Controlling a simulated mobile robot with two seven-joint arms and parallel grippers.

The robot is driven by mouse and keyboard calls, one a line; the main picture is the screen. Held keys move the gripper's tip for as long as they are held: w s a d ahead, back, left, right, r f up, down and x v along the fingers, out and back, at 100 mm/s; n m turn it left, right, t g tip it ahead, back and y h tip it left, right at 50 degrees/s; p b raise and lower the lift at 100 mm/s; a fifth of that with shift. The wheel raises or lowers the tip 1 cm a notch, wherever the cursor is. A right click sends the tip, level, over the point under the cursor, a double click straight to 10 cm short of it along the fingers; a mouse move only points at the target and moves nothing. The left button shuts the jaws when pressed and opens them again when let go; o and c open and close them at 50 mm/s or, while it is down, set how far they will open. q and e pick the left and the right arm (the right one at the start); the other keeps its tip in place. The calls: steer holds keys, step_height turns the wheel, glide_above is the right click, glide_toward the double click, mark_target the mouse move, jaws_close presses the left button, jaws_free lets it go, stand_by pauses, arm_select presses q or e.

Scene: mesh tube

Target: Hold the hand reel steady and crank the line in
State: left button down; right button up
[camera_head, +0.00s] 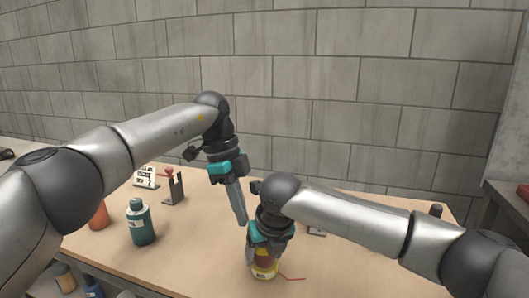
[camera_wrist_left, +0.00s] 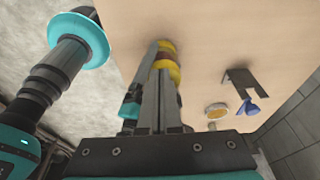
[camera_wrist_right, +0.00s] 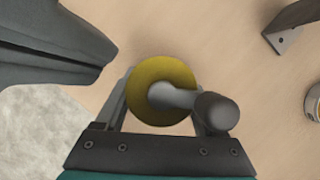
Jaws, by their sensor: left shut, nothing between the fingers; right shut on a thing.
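The hand reel (camera_head: 264,273), yellow with a label, stands on the table at the front in the head view. My right gripper (camera_head: 265,256) is shut around it from above and hides much of it. A thin red line (camera_head: 292,278) runs from its base to the right. In the right wrist view the reel (camera_wrist_right: 145,76) shows as a yellow disc between the fingers, with a grey crank arm and round knob (camera_wrist_right: 216,111). My left gripper (camera_head: 241,221) is shut and empty, pointing down just above and left of the reel. In the left wrist view the reel (camera_wrist_left: 167,73) lies behind its fingertips.
A green bottle (camera_head: 141,225) and an orange bottle (camera_head: 98,217) stand at the left of the table. A dark bracket (camera_head: 175,188) and a small white card (camera_head: 146,177) stand farther back. A block wall rises behind. Table is clear between the green bottle and the reel.

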arm_select(q)
steer(key=shift+w+d, duration=0.25)
steer(key=shift+w, duration=0.25)
steer(key=shift+w+d, duration=0.25)
steer(key=shift+w, duration=0.2)
stand_by(0.6)
steer(key=s+a+r, duration=0.2)
steer(key=s+r, duration=0.1)
steer(key=r, duration=0.4)
steer(key=a+x, duration=0.1)
steer(key=x, duration=0.5)
steer(key=shift+a+f, duration=0.3)
steer(key=shift+f, duration=0.3)
steer(key=shift+d, duration=0.65)
stand_by(0.8)
steer(key=shift+w, duration=0.2)
stand_by(0.3)
steer(key=shift+w, duration=0.7)
steer(key=shift+w+d+r, duration=0.1)
steer(key=shift+w+d, duration=0.4)
steer(key=shift+w, duration=0.3)
stand_by(0.8)
